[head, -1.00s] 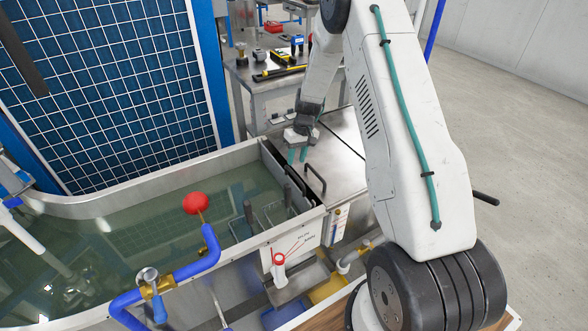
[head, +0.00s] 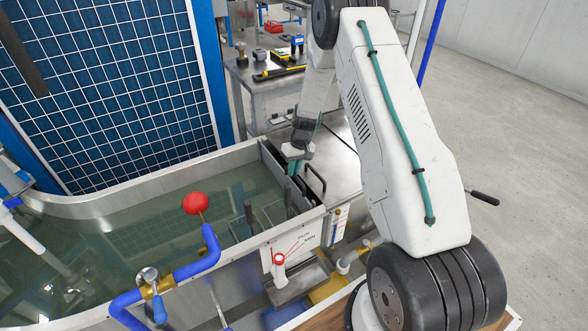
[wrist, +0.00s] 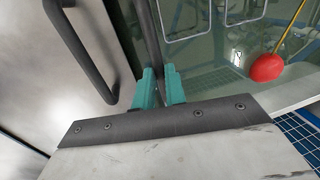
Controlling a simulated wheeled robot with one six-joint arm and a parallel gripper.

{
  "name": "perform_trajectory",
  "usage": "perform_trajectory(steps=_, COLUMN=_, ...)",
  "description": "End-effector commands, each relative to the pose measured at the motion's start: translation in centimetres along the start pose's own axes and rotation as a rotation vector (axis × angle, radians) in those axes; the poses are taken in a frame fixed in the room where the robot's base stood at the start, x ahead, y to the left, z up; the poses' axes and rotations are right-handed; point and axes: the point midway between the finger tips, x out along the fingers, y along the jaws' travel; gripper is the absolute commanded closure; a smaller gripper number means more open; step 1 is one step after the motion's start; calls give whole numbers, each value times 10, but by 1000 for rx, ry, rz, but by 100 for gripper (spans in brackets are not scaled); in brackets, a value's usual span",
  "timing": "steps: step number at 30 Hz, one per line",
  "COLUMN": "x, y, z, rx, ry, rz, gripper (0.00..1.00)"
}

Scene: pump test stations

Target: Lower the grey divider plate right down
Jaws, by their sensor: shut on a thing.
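My gripper (head: 293,168) is at the right end of the water tank (head: 220,158), beside the steel lid. In the wrist view, its teal fingers (wrist: 161,86) are shut on a dark grey edge or bar (wrist: 149,40), which I take for the top of the grey divider plate. The bar runs away from between the fingers along the tank's end. In the head view the fingers partly hide this spot, and the plate's lower part cannot be made out.
The steel lid (head: 342,165) with its loop handle (head: 316,182) lies just right of the fingers. Wire frames (head: 268,218) stand in the water to the left. A red float ball (head: 196,203) is further left. A tool bench (head: 262,88) stands behind.

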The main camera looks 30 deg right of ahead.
Motion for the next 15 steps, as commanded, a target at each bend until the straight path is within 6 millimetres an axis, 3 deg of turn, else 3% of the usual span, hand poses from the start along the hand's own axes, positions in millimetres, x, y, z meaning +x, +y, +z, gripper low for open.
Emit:
perform_trajectory(steps=6, x=25, y=5, z=1, rx=0, ry=-2, rz=-1, gripper=100)
perform_trajectory(steps=14, x=28, y=6, z=0, rx=0, ry=0, rz=1, gripper=100)
perform_trajectory(steps=15, x=28, y=6, z=1, rx=0, ry=0, rz=1, gripper=79)
